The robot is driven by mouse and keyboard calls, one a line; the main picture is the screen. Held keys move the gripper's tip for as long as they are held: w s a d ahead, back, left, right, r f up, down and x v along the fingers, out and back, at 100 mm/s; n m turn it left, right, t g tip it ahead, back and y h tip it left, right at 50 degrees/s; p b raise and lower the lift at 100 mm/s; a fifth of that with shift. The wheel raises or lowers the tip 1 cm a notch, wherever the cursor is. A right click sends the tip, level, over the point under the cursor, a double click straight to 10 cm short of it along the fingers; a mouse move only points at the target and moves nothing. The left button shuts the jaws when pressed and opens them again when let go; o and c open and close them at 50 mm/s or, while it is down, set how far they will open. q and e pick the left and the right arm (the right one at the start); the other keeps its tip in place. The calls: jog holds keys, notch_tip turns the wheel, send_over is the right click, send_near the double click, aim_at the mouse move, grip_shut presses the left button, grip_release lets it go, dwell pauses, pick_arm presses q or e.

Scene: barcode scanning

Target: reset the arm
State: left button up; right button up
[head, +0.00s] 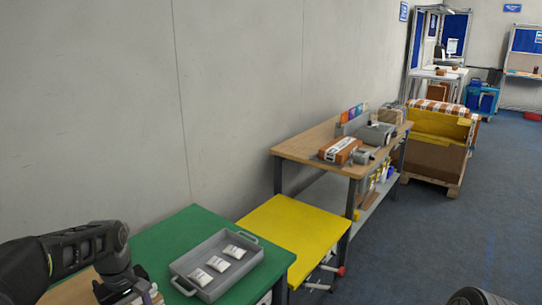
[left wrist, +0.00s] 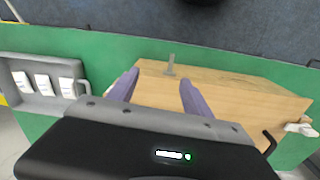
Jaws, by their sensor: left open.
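My left arm comes in at the lower left of the head view, and its gripper (head: 146,294) is at the bottom edge there. In the left wrist view the left gripper (left wrist: 160,80) has its two purple fingers spread apart with nothing between them. A small grey upright piece (left wrist: 170,66) stands at the far edge of the wood, beyond the fingertips. My right gripper is in neither view.
A grey tray (head: 181,267) with three white packets (head: 218,264) sits on the green table (head: 165,243). It also shows in the left wrist view (left wrist: 46,102). A yellow table (head: 293,230) and a wooden bench (head: 303,146) with boxes stand beyond.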

pick_arm(q)
jog(key=s+d+f+m+h, duration=0.1)
jog(key=s+d+f+m, duration=0.1)
jog(key=d+f, duration=0.55)
jog(key=s+d+f+m+h, duration=0.15)
jog(key=d+f, duration=0.35)
jog(key=f, duration=0.5)
jog(key=s+d+f+m, duration=0.2)
jog(key=s+d+f, duration=0.4)
jog(key=s, duration=0.3)
jog(key=s+d+f+m+h, duration=0.1)
jog(key=s+d+f+m, duration=0.1)
jog(key=s+d+f, duration=0.3)
jog(key=s+d, duration=0.3)
jog(key=s, duration=0.2)
jog(key=shift+d+f+m+t, duration=0.25)
jog(key=shift+f+m+t, duration=0.05)
jog(key=shift+f+m, duration=0.1)
